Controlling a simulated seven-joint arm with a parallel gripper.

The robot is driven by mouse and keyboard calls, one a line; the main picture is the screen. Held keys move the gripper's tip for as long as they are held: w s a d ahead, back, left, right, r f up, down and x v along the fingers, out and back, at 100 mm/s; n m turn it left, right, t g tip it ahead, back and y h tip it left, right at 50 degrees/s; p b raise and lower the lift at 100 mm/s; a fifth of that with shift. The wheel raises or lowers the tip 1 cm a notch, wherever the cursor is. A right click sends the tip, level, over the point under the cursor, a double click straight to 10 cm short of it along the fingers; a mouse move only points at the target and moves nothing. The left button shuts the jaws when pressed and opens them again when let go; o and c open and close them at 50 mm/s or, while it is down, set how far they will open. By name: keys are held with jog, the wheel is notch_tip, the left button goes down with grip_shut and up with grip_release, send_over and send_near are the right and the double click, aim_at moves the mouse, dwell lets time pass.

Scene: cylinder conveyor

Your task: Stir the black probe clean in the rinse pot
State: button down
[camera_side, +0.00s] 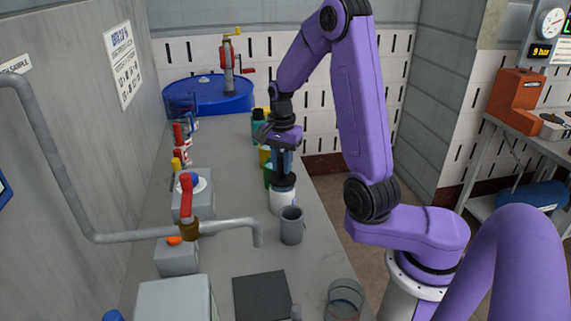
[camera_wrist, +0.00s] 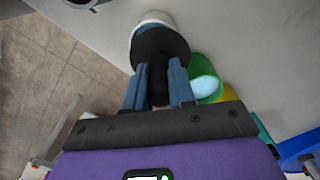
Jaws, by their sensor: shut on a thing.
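My gripper (camera_side: 284,165) points down over a white pot (camera_side: 282,200) on the bench. In the wrist view its blue fingers (camera_wrist: 158,88) are shut on the black probe (camera_wrist: 158,85). The probe runs from between the fingers to a dark round area at the mouth of the white pot (camera_wrist: 152,17). I cannot tell how deep its tip is, or whether the dark area is part of the probe or the pot. The pot stands upright. No label shows which pot is the rinse pot.
A green pot (camera_wrist: 203,78) stands close beside the white one, with yellow and teal containers behind. A grey cup (camera_side: 291,225) stands in front, near a bent pipe (camera_side: 210,228) with a red-handled valve. A dark square plate (camera_side: 262,296) lies nearer. A blue drum (camera_side: 208,95) stands behind.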

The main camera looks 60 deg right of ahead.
jog(key=shift+w+a, duration=0.1)
jog(key=shift+a, duration=0.8)
jog(key=shift+s, duration=0.95)
jog(key=shift+d, duration=0.95)
jog(key=shift+w, duration=0.95)
jog(key=shift+s+a, duration=0.5)
jog(key=shift+r, duration=0.1)
notch_tip(320, 180, up, 11)
